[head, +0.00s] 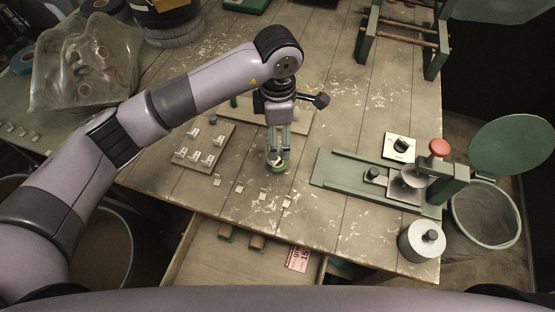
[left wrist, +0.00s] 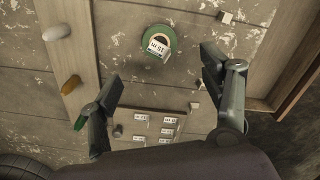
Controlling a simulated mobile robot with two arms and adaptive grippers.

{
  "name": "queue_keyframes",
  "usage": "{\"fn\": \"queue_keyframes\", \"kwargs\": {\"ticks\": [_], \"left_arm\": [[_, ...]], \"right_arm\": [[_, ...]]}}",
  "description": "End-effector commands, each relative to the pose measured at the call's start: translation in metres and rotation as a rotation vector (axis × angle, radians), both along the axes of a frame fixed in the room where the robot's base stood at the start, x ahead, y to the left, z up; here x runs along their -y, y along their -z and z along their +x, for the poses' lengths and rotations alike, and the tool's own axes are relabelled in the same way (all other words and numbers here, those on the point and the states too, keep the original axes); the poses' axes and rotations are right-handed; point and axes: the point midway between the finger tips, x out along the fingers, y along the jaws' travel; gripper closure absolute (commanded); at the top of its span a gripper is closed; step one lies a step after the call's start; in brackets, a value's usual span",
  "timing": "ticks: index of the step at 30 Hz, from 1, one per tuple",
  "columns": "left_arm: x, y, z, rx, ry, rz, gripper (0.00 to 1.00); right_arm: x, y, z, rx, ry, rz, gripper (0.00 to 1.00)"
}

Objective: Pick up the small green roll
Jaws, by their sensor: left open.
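The small green roll (left wrist: 158,43) lies flat on the worn wooden table, with a white label reading "15 m" on it. In the left wrist view it sits ahead of and between the two fingers. My left gripper (left wrist: 160,72) is open and empty. In the head view my left gripper (head: 277,158) points down over the green roll (head: 277,167), and its fingers partly hide the roll. I cannot tell the exact height gap between fingertips and roll. My right gripper is in neither view.
A board with small labelled pieces (head: 205,146) lies left of the roll, and several small white pieces lie in front. A green winding device (head: 375,180) stands at right. An open drawer (head: 207,252) is below the table's front edge. A peg board (left wrist: 72,60) lies nearby.

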Motion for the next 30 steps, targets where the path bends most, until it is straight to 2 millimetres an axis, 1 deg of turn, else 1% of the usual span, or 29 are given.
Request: {"fn": "queue_keyframes", "kwargs": {"ticks": [1,3,6,9,14,18,21,25,30], "left_arm": [[0.000,0.010,-0.002,-0.006,-0.001,0.002,0.29],[0.000,0.025,-0.002,-0.006,-0.001,0.002,0.29],[0.000,0.040,-0.001,-0.003,-0.001,0.001,0.29],[0.000,0.050,-0.001,-0.002,0.001,0.000,0.29],[0.000,0.059,-0.001,-0.003,-0.001,0.000,0.29],[-0.002,0.079,-0.001,-0.005,-0.002,0.002,0.29],[-0.001,0.094,0.000,-0.003,-0.001,0.001,0.29],[-0.001,0.104,0.000,0.000,0.001,0.000,0.29],[-0.001,0.106,0.001,0.001,0.001,0.000,0.29]], "right_arm": [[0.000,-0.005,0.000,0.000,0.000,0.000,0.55],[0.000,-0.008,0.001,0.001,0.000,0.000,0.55],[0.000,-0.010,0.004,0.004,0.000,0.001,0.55],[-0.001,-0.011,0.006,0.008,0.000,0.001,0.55],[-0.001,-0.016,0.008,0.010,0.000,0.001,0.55],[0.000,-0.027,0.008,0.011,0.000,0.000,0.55],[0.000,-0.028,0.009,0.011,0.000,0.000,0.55],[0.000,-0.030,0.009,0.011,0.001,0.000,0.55],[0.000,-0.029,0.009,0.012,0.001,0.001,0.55]]}}
